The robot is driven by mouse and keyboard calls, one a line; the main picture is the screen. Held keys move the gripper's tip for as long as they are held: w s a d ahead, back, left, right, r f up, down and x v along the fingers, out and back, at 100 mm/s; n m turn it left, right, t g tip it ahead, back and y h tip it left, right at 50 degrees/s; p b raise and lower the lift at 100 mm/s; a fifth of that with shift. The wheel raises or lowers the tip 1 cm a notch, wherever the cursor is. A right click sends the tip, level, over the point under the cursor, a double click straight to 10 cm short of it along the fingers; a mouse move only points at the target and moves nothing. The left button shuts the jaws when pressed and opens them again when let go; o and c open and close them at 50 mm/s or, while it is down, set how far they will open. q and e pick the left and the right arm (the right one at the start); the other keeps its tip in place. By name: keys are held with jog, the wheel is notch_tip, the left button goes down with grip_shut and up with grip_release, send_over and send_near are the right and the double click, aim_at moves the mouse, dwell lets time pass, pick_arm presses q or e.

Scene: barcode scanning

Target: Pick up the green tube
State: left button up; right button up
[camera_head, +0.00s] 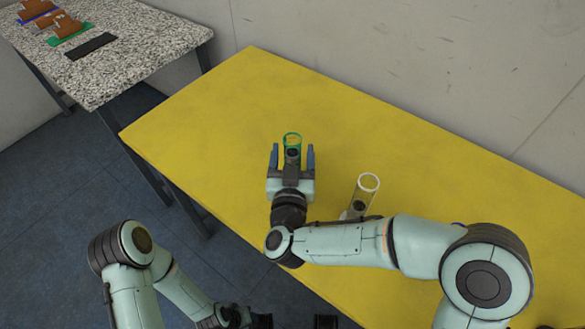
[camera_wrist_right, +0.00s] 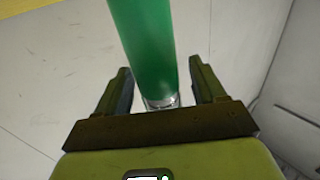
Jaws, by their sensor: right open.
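The green tube (camera_head: 292,138) stands over the yellow table; only its rim and upper part show in the head view, with my right gripper in front of its lower part. My right gripper (camera_head: 292,150) is open, with one finger on each side of the tube. In the right wrist view the green tube (camera_wrist_right: 145,50) runs between the fingers of the right gripper (camera_wrist_right: 158,68), with gaps on both sides. My left gripper (camera_head: 240,318) is low at the bottom edge, dark and partly cut off; its fingers are unclear.
A clear tube (camera_head: 364,192) stands to the right, close to my right forearm, its base partly hidden. The yellow table (camera_head: 220,110) is bare to the left and back. A speckled table (camera_head: 130,55) at the far left bears brown items and a black strip (camera_head: 91,46).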

jog(key=shift+w, duration=0.5)
jog(key=c, duration=1.3)
